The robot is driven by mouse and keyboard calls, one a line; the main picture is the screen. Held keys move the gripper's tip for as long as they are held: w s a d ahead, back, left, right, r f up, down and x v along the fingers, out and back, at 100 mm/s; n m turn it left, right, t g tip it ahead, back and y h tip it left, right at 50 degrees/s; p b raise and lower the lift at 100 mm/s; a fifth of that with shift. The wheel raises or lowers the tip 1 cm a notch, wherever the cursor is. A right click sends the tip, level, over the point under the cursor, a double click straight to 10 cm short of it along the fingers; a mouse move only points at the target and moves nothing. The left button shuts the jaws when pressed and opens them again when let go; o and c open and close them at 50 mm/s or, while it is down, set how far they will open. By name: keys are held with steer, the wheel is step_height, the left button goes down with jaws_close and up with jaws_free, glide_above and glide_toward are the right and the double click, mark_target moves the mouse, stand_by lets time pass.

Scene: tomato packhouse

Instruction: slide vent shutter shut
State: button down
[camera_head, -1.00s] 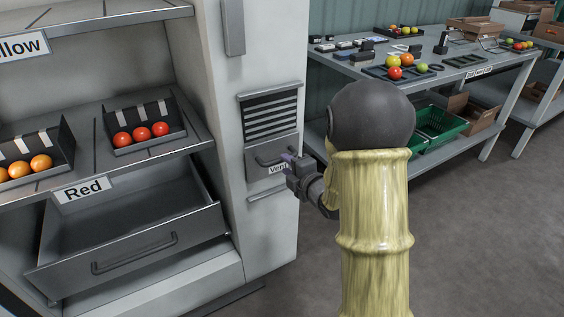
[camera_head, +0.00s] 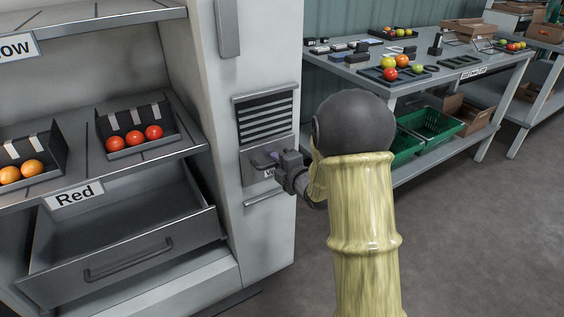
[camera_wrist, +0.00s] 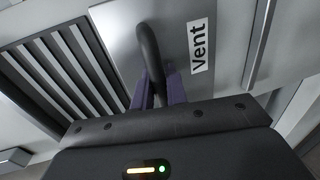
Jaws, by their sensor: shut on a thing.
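The vent shutter (camera_head: 251,176) is a grey plate with a dark bar handle and a "Vent" label, on the side panel of the grey cabinet in the head view. Dark slats of the vent (camera_head: 267,118) show uncovered above it. In the wrist view the shutter plate (camera_wrist: 119,25) stands beside the open slats (camera_wrist: 62,68), and the curved handle (camera_wrist: 149,50) passes between my fingers. My gripper (camera_wrist: 157,90) is shut on that handle. In the head view my gripper (camera_head: 277,165) is at the shutter, and my arm partly hides the label.
An open, empty drawer (camera_head: 120,242) juts out below the "Red" shelf (camera_head: 90,172) at left. A workbench (camera_head: 445,72) with trays and tomatoes stands at the right, with green crates (camera_head: 432,123) on its lower shelf. The floor at right is clear.

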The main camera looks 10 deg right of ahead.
steer(key=shift+a+r, duration=0.15)
steer(key=shift+a, duration=0.2)
steer(key=shift+y, duration=0.3)
steer(key=r+p, duration=0.3)
steer(key=r, duration=0.4)
steer(key=r+p, duration=0.4)
steer(key=r, duration=0.3)
steer(key=shift+s+a+p, duration=0.1)
steer(key=shift+a+p, duration=0.1)
steer(key=shift+p, duration=0.1)
steer(key=c, duration=1.7)
jaws_free()
steer(key=shift+r, duration=0.1)
steer(key=shift+o, duration=1)
steer(key=shift+s+a+r, duration=0.1)
steer(key=shift+d, duration=0.3)
steer(key=p+v, duration=0.2)
steer(key=v, duration=1.5)
